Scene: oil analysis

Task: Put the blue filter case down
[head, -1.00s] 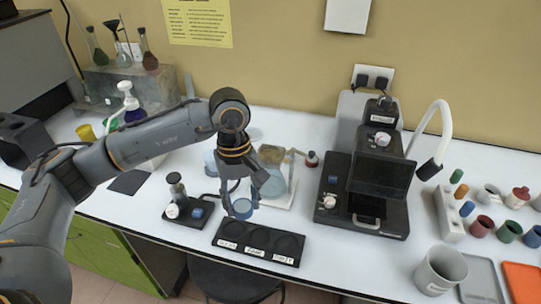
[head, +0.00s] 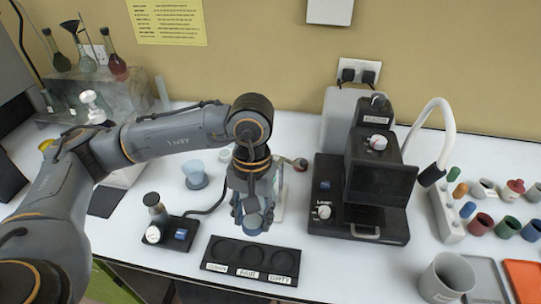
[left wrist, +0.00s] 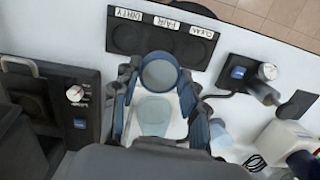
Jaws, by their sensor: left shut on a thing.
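The blue filter case (head: 253,223) is a small round cup between the fingers of my left gripper (head: 252,212), which is shut on it. In the left wrist view the case (left wrist: 160,73) shows as a blue ring between the fingertips (left wrist: 160,85). It is held just behind the black tray (head: 250,262), near its middle. The tray has three round wells labelled clean, fair and dirty, left to right in the head view. All three wells look empty. Whether the case touches the table is unclear. My right gripper is not in view.
A black gauge device (head: 170,232) stands left of the tray, a black microscope-like machine (head: 365,190) to the right. A pale blue beaker (head: 195,174) stands behind left. A clear vessel (left wrist: 153,115) on a white base is partly hidden behind my gripper. A grey cup (head: 442,278) is front right.

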